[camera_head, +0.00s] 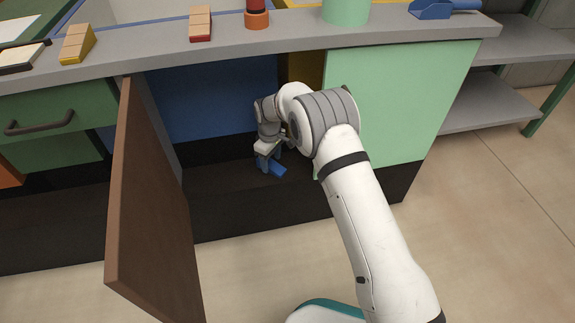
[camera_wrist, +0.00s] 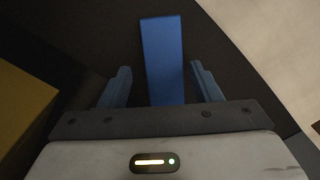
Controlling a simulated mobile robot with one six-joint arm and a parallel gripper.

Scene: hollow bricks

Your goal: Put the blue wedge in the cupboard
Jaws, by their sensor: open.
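The blue wedge (camera_head: 278,170) lies on the dark floor of the open cupboard (camera_head: 225,182), just inside its front. In the wrist view the blue wedge (camera_wrist: 163,60) shows as a long blue face between and beyond the two fingers. My gripper (camera_head: 268,163) is inside the cupboard opening, right at the wedge. In the wrist view my gripper (camera_wrist: 160,80) is open, with a gap between each finger and the wedge. The brown cupboard door (camera_head: 150,215) stands swung open on the left. My wrist hides part of the wedge in the head view.
The grey worktop (camera_head: 280,40) runs above the cupboard and carries tan-topped blocks (camera_head: 200,24), an orange and dark cylinder (camera_head: 256,14), a green container (camera_head: 345,10) and a blue scoop (camera_head: 432,10). A green panel (camera_head: 420,95) closes the right side. A yellow surface (camera_wrist: 25,110) is left of the fingers.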

